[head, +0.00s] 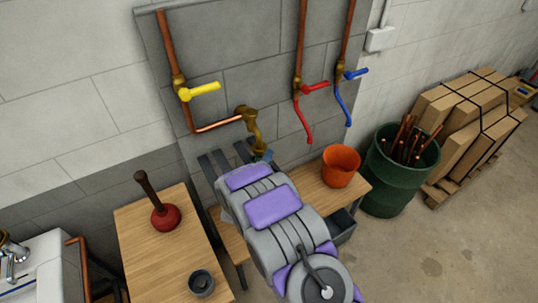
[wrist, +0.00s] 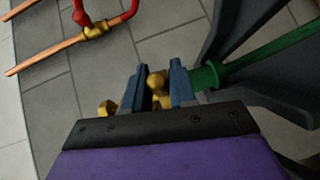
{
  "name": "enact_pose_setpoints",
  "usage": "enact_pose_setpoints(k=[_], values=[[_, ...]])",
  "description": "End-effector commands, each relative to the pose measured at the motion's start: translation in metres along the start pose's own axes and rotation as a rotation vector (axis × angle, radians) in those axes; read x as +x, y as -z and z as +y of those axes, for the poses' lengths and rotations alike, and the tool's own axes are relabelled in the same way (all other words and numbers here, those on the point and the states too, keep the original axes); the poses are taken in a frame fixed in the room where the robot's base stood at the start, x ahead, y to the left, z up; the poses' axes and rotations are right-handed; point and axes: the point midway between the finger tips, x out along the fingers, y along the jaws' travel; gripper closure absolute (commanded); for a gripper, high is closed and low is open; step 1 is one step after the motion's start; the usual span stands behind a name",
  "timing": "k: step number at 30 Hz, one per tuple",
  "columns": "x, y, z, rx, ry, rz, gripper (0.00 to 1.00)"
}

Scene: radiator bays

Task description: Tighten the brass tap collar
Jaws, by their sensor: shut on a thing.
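The brass tap (head: 251,121) sticks out from the block wall at the end of a copper pipe, its body hanging downward. My gripper (head: 262,155) is at the lower end of the tap, and my arm hides most of the jaws in the head view. In the wrist view my gripper (wrist: 156,88) has its two blue-grey fingers closed on either side of the brass tap collar (wrist: 157,84). More brass (wrist: 107,108) shows left of the left finger. A green hose-like part (wrist: 212,75) lies right of the right finger. The collar's thread cannot be seen.
Valves with yellow (head: 200,91), red (head: 314,87) and blue (head: 356,73) levers are on the wall nearby. Below are a wooden table (head: 140,225) with a plunger (head: 165,216), and an orange bucket (head: 341,165). A green bin (head: 385,190) stands right.

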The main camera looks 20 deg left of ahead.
Motion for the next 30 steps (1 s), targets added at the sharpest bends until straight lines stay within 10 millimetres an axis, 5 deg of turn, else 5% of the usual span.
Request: enact_pose_setpoints(k=[14,15,19,30], values=[[-0.0008,0.0015,-0.0027,0.0,0.003,-0.008,1.0],[-0.0007,0.0016,-0.0027,0.0,0.003,-0.008,0.72],[-0.0006,0.0013,-0.0019,0.001,0.002,-0.008,0.59],[-0.0056,-0.0024,0.002,0.005,-0.001,-0.008,0.54]])
